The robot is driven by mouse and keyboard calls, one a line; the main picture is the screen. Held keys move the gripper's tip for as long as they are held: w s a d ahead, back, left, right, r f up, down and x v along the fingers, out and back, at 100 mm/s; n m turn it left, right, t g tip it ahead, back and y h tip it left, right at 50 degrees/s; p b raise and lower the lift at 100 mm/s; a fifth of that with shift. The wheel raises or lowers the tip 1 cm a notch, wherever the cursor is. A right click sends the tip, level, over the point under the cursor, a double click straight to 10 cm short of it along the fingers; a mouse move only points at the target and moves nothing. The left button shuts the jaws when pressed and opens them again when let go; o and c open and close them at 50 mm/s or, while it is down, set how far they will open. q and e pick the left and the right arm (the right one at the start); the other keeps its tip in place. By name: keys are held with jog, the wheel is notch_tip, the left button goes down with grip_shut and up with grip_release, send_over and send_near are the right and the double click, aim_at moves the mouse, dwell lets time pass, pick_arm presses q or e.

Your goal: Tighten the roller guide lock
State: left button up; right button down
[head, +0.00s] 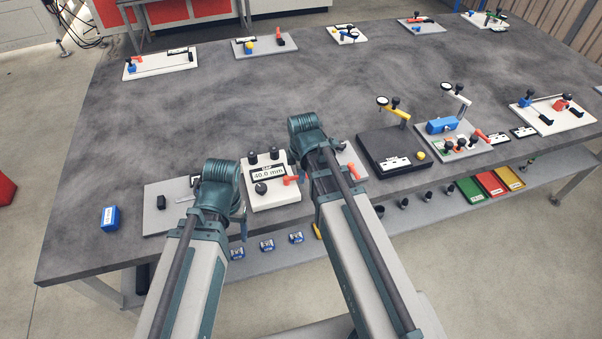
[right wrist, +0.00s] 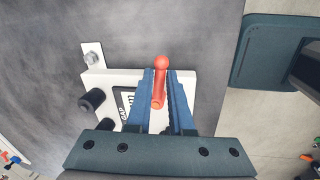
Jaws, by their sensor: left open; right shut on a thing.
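The red lever (right wrist: 160,85) of the roller guide lock sticks out from a white gauge unit (right wrist: 98,77) in the right wrist view. My right gripper (right wrist: 161,76) is shut around the lever, with one blue finger on each side. In the head view the gauge unit (head: 280,196) has black knobs and a display marked 40.0 mm, and the red lever (head: 292,180) shows at its right side. My right arm hides the right gripper there. My left gripper (head: 241,222) is open left of the unit, mostly hidden behind its own wrist.
A grey plate (head: 156,221) with a black peg lies to the left, and a blue block (head: 110,217) lies beyond it. A black fixture plate (head: 372,150) stands to the right. Other stations line the far edge. The table's middle is clear.

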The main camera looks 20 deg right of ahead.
dwell(0.4)
jog(key=m, duration=0.2)
jog(key=s+m, duration=0.1)
jog(key=shift+s+a+m+h, duration=0.2)
jog(key=shift+a+m+h, duration=0.15)
jog(key=shift+m+h, duration=0.05)
jog(key=m, duration=0.2)
jog(key=s+a+m, duration=0.1)
jog(key=m, duration=0.1)
jog(key=shift+a+m+g+h, duration=0.1)
jog(key=shift+m+g+h, duration=0.2)
jog(key=shift+g, duration=0.1)
jog(key=m, duration=0.1)
jog(key=a+m, duration=0.1)
jog(key=m, duration=0.1)
jog(key=shift+s+a+g, duration=0.1)
jog(key=shift+s+g, duration=0.2)
jog(key=shift+s+a+m+g+h, duration=0.15)
jog(key=shift+a+m, duration=0.2)
jog(key=shift+m, duration=0.7)
jog(key=shift+w+a+m+g+h, duration=0.15)
jog(key=shift+a+m, duration=0.2)
jog(key=shift+m, duration=0.7)
jog(key=shift+s, duration=0.15)
jog(key=c, duration=0.8)
grip_release()
